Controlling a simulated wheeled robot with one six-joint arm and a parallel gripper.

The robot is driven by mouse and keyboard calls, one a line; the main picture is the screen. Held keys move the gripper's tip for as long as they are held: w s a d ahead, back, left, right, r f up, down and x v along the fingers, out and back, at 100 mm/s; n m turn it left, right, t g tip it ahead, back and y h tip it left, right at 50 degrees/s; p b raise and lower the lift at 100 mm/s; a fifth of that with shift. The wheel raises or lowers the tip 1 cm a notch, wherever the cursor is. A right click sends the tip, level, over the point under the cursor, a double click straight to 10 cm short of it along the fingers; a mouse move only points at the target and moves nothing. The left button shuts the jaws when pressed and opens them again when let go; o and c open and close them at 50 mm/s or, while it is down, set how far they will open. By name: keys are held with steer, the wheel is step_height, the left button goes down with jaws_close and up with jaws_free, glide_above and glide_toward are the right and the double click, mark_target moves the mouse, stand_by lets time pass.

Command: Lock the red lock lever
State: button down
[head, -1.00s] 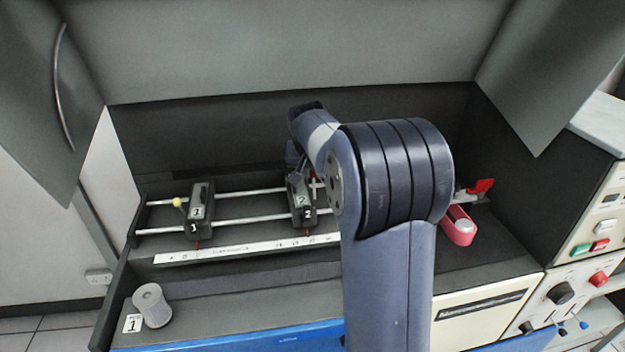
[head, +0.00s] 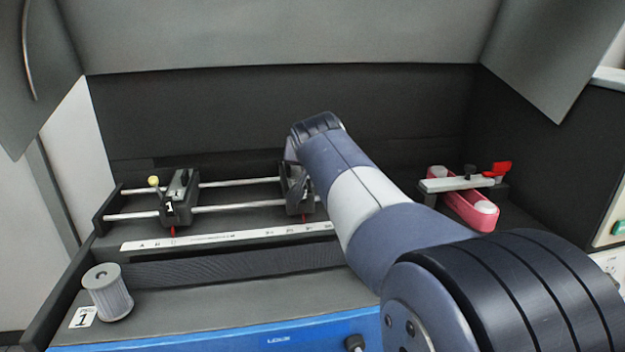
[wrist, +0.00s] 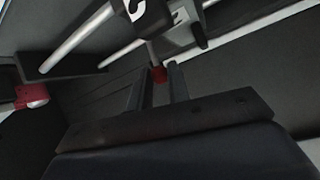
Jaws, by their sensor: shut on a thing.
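My gripper (wrist: 157,82) is pointed at the block marked 2 (head: 296,190). In the wrist view its two fingers stand a little apart, shut on a small red part (wrist: 160,75) between their tips, beside a dark block with a white mark. In the head view my wrist hides the fingers and most of this block. I cannot tell for sure whether the red part is a lever. Another red lever (head: 501,168) sits at the right end of a pale bar, above a pink-red loop, away from my gripper.
Two metal rods (head: 240,207) carry the block marked 1 (head: 180,198), which has a yellow knob. A lettered white strip (head: 200,240) runs in front. A grey spool (head: 108,291) stands at front left. Dark walls close off the back and right. The pink-red loop (head: 466,208) lies at right.

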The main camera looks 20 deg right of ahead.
steer(key=shift+s+a+f+t+h+b, duration=0.15)
steer(key=shift+s+f+t+h+b, duration=0.5)
steer(key=shift+b, duration=2.6)
steer(key=shift+s+t+y+b, duration=0.25)
steer(key=shift+t+b, duration=0.5)
steer(key=shift+b, duration=0.4)
steer(key=shift+r+b, duration=0.15)
steer(key=shift+b, duration=0.25)
steer(key=c, duration=1.3)
jaws_free()
steer(key=shift+s, duration=0.15)
steer(key=v, duration=1)
steer(key=shift+s+a, duration=0.2)
steer(key=shift+s, duration=0.15)
steer(key=shift+w, duration=0.15)
